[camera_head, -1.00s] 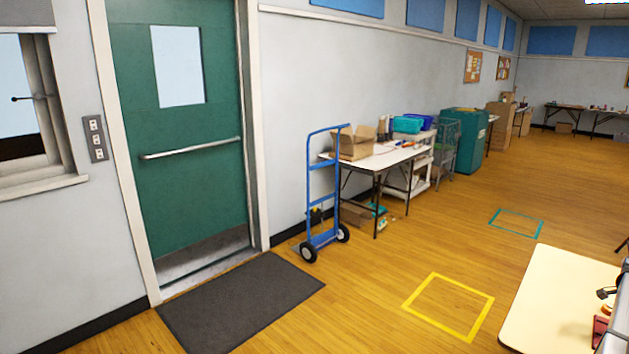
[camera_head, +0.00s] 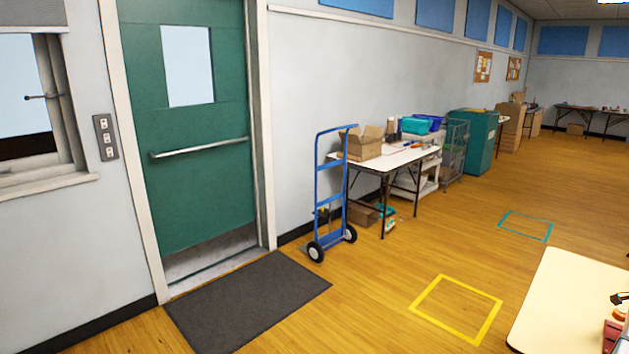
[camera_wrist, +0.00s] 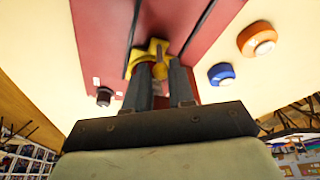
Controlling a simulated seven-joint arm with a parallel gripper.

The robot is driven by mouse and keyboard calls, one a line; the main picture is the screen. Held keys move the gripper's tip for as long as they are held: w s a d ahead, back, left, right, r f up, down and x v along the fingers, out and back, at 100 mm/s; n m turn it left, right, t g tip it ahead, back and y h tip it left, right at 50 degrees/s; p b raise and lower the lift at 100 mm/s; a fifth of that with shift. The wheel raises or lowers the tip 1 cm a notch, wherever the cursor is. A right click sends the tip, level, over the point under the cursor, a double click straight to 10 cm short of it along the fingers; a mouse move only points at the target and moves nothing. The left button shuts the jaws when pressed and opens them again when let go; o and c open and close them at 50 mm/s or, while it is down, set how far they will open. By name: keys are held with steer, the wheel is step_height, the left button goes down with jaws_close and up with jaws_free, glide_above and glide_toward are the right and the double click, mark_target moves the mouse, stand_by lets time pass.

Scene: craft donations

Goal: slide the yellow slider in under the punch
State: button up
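The yellow slider (camera_wrist: 146,50) lies on a red base (camera_wrist: 100,30) between dark rails in the wrist view. My gripper (camera_wrist: 160,66) reaches onto it. One finger is on each side of the slider's small yellow knob, which fills the gap between the fingertips. The fingers hide part of the slider. I cannot make out the punch in the wrist view. In the head view, only a part of a red object (camera_head: 612,335) shows at the right edge, on a cream table, and my gripper is out of view.
An orange round piece (camera_wrist: 257,38) and a blue round piece (camera_wrist: 220,74) lie on the cream surface right of the red base. A small dark knob (camera_wrist: 104,96) is at its left. In the head view, the cream table (camera_head: 565,300) stands at lower right with open floor left of it.

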steer(key=o, duration=0.3)
steer(key=shift+r, duration=0.1)
steer(key=shift+r, duration=3.7)
